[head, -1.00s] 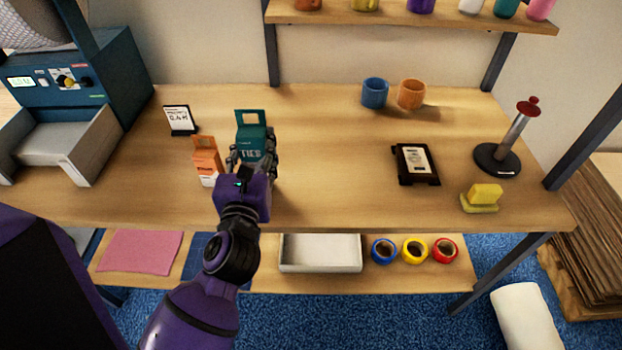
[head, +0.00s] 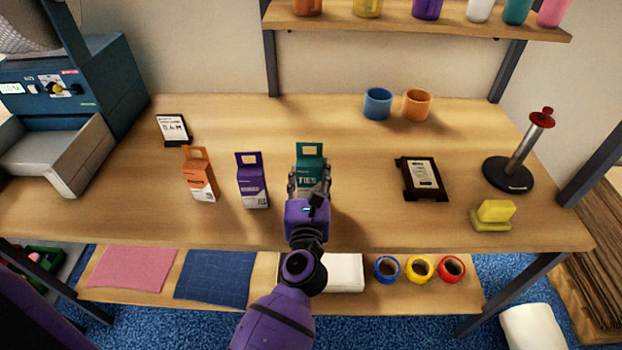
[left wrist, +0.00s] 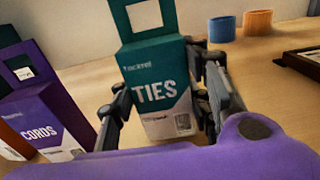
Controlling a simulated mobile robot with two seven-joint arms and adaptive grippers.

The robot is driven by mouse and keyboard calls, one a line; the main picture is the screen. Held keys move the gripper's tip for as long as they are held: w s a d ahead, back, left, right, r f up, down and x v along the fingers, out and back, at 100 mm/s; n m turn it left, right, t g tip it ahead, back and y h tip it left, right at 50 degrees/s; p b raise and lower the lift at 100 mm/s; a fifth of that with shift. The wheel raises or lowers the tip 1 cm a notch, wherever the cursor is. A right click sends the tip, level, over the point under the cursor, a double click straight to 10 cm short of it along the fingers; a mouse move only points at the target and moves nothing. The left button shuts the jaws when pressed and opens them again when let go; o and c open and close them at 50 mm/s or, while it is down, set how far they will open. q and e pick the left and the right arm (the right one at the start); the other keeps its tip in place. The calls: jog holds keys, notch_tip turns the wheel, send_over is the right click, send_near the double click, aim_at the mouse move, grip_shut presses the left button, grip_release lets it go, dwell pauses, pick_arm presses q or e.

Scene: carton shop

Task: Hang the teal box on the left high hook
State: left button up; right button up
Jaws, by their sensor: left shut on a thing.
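The teal box (head: 310,158), labelled TIES and with a hang tab on top, is upright over the right part of the row of boxes on the table. It also shows in the left wrist view (left wrist: 160,85). My left gripper (head: 309,184) is shut on it, one finger on each side. The gripper hides its lower part in the head view, and I cannot tell whether its base touches the table. No hook shows in either view. My right gripper is not in view.
A purple box (head: 252,182) and an orange box (head: 200,177) stand to the left. A blue cup (head: 377,104), an orange cup (head: 416,106), a black framed stand (head: 422,179) and a yellow sponge (head: 494,213) are to the right. A shelf (head: 420,18) runs above the back.

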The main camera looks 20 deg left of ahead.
pick_arm(q)
jog(key=shift+f, duration=0.35)
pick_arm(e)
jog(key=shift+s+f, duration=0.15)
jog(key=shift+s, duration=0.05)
pick_arm(q)
jog(key=shift+f, duration=0.35)
jog(key=o, duration=1.2)
jog(key=shift+r, duration=0.1)
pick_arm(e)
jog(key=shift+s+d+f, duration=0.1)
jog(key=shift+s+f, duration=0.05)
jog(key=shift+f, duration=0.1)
